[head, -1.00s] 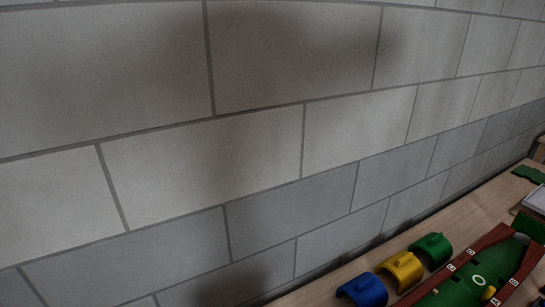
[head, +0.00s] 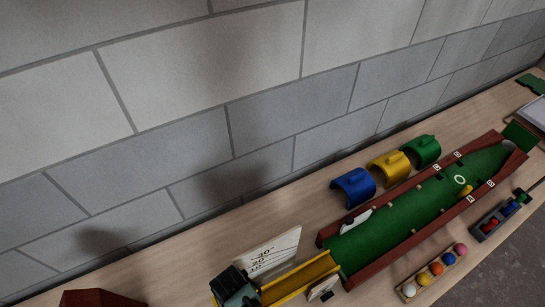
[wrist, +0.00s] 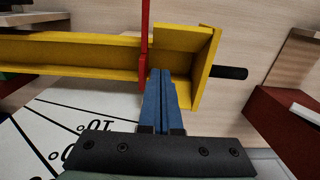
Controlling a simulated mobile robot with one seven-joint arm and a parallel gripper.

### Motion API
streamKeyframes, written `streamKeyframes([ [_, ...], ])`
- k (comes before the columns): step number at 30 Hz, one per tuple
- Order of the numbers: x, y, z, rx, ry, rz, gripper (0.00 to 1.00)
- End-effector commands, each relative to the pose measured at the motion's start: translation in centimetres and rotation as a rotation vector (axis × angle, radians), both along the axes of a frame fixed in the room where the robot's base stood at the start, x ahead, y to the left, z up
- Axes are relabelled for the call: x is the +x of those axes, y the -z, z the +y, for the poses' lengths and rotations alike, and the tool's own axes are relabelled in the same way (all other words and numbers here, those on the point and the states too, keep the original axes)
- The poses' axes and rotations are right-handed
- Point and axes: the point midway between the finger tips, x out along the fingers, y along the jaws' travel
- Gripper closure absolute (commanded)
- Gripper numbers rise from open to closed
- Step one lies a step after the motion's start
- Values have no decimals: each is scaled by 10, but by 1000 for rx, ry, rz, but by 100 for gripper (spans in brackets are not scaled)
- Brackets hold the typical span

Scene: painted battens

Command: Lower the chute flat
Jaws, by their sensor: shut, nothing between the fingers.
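The yellow chute (head: 300,280) lies at bottom centre in the head view, its right end at the green lane. Its exact tilt is hard to judge. A white angle board (head: 275,250) marked 10, 20 and 30 degrees stands along its wall side. My gripper (head: 237,287) is over the chute's left end, partly hiding it. In the wrist view the chute (wrist: 75,55) crosses the top, ending in a closed wall with a black peg (wrist: 229,72). My blue fingers (wrist: 161,75) are together and empty, over the chute near that end. A thin red bar (wrist: 145,45) stands beside them.
The green lane (head: 400,222) has red-brown rails. Blue (head: 353,187), yellow (head: 390,165) and green (head: 422,151) arches stand behind it. A rack of coloured balls (head: 432,271) lies in front. A red-brown block (head: 90,298) is at bottom left. The block wall is close behind.

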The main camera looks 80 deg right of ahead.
Motion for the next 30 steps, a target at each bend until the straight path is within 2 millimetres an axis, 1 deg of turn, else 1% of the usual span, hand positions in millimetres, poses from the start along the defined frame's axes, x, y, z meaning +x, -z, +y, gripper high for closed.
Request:
streamKeyframes([
  [1, 0, -11, 0, 0, 0, 0, 100],
  [17, 0, -62, 0, 0, 0, 0, 100],
  [20, 0, -65, 0, 0, 0, 0, 100],
  [30, 0, -63, 0, 0, 0, 0, 100],
])
